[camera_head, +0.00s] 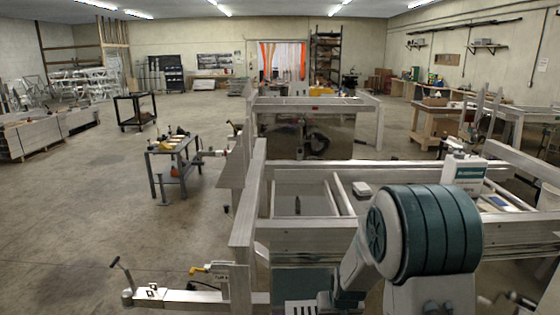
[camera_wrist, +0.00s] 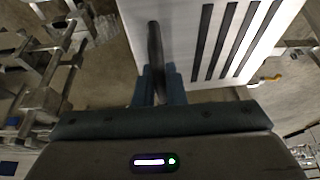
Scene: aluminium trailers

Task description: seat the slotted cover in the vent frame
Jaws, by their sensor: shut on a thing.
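The slotted cover (camera_wrist: 181,35) is a pale flat panel with several long dark slots, filling the upper right of the wrist view. A dark bar-like grip (camera_wrist: 155,45) stands out on its plain part. My gripper (camera_wrist: 160,80) is shut on this grip, with one blue finger on each side. In the head view a slotted end of the cover (camera_head: 300,309) shows at the bottom edge, beside my arm; the rest is cut off or hidden. I cannot make out the vent frame for certain in either view.
An aluminium trailer frame (camera_head: 250,215) stands close in front, with rails and posts around my arm. A small pale box (camera_head: 362,188) and a white-green box (camera_head: 463,172) sit on it. A work table (camera_head: 175,158) stands left. Open concrete floor lies at left.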

